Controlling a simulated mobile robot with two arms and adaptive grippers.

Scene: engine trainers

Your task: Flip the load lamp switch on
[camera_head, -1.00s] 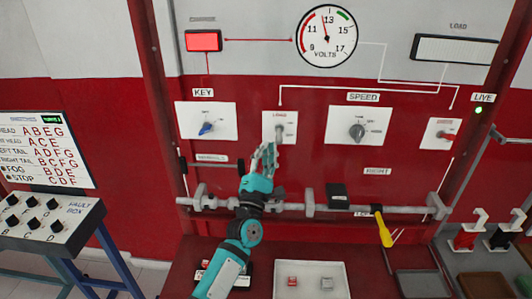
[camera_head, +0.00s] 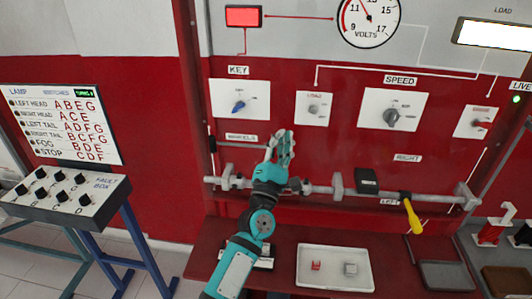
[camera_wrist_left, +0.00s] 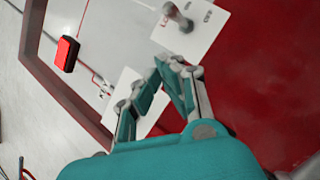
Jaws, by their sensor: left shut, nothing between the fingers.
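The load switch plate (camera_head: 325,113) is a small white plate with a grey lever, mounted on the red panel between the key plate and the speed plate. It also shows at the top of the left wrist view (camera_wrist_left: 212,25), with its lever (camera_wrist_left: 178,17). The load lamp (camera_head: 495,33) at the upper right glows bright white. My left gripper (camera_head: 284,142) is shut and empty, below and left of the lever and apart from it. Its fingers also show in the left wrist view (camera_wrist_left: 160,82). My right gripper is not in view.
The key plate (camera_head: 257,100) and speed plate (camera_head: 415,110) flank the switch. A grey rail (camera_head: 320,188) runs below, with a yellow-handled tool (camera_head: 413,217). A white tray (camera_head: 335,252) sits lower down. A fault box (camera_head: 50,205) stands left.

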